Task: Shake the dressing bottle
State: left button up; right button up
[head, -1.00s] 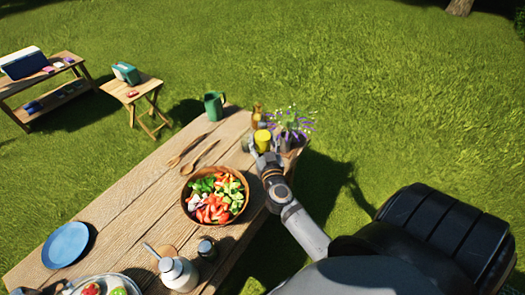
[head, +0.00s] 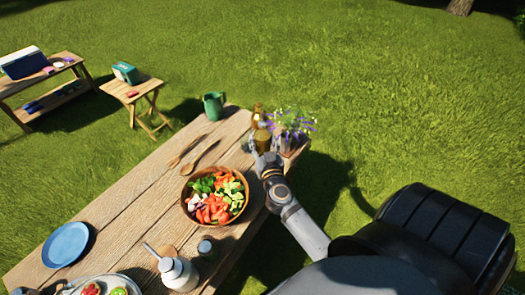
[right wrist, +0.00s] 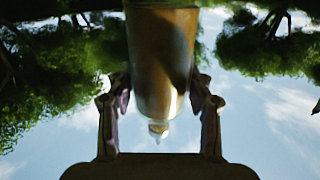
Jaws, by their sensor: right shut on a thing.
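The dressing bottle (head: 262,139) is at the far right end of the wooden table, between the fingers of my right gripper (head: 262,158). In the right wrist view the bottle (right wrist: 162,60) is amber-brown, with a narrow pale cap end pointing down in the picture. The fingers of my right gripper (right wrist: 160,105) are shut on it, one on each side. Whether its base touches the table is hidden. My left gripper is not in view.

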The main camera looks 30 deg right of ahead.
aim_at(264, 139)
notch_tip(264, 139, up, 4)
jog(key=shift+f, duration=0.1)
jog(key=shift+s+f, duration=0.15)
jog(key=shift+f, duration=0.2)
notch_tip(264, 139, down, 6)
jog(key=shift+s+a+f, duration=0.1)
jog(key=shift+a+f, duration=0.05)
jog(key=shift+f, duration=0.1)
jog(key=shift+w, duration=0.25)
jog(key=shift+s, duration=0.15)
